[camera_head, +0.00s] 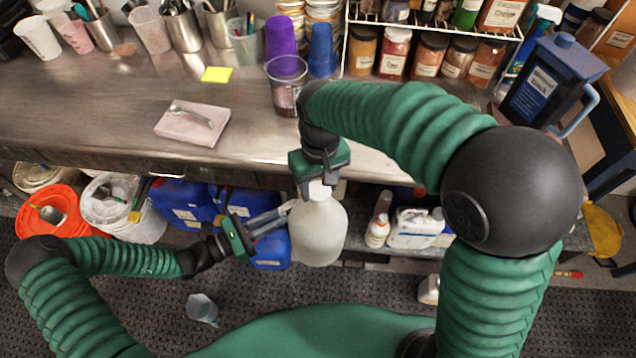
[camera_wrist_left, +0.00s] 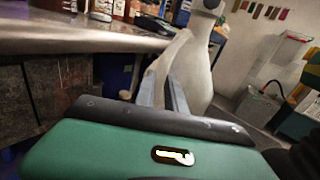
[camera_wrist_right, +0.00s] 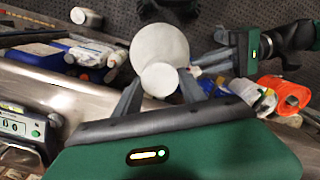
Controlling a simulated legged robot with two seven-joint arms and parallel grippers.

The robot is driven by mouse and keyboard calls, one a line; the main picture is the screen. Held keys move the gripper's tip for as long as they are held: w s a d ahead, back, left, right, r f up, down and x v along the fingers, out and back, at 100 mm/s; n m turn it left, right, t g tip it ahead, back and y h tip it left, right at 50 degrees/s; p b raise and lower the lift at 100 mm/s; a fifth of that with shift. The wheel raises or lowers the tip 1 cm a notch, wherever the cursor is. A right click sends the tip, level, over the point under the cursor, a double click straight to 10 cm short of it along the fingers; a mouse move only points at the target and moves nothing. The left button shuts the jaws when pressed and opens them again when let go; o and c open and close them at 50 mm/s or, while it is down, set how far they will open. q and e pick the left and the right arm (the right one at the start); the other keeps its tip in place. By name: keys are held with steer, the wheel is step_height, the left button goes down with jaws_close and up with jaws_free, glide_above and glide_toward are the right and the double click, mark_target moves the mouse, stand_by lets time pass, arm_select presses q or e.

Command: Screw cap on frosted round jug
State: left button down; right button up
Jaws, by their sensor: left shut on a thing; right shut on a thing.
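The frosted round jug (camera_head: 318,238) is pale and stands upright in mid-air in front of the bench edge. My left gripper (camera_head: 284,214) is shut on the jug's side at its handle (camera_wrist_left: 163,64). In the left wrist view, the jug's body (camera_wrist_left: 197,70) rises just beyond the fingers. My right gripper (camera_head: 318,182) points down over the jug's top. It is shut on the white cap (camera_wrist_right: 159,79), which sits over the jug's neck. In the right wrist view, the cap lies between the fingers with the round jug shoulder (camera_wrist_right: 160,42) beyond. The thread is hidden.
The steel bench (camera_head: 110,100) runs behind the jug, with a purple-tinted beaker (camera_head: 285,88) near the right arm. Blue containers (camera_head: 183,204), a white bucket (camera_head: 108,207) and an orange bucket (camera_head: 45,215) stand below. A clear cup (camera_head: 202,309) is on the floor.

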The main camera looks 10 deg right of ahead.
steer(key=shift+f, duration=0.6)
steer(key=m, duration=0.4)
steer(key=shift+m, duration=0.3)
steer(key=m, duration=0.9)
steer(key=shift+m, duration=0.3)
steer(key=m, duration=0.6)
steer(key=shift+s, duration=0.1)
steer(key=m, duration=0.3)
steer(key=shift+a+m, duration=0.1)
steer(key=shift+m, duration=0.2)
steer(key=m, duration=0.5)
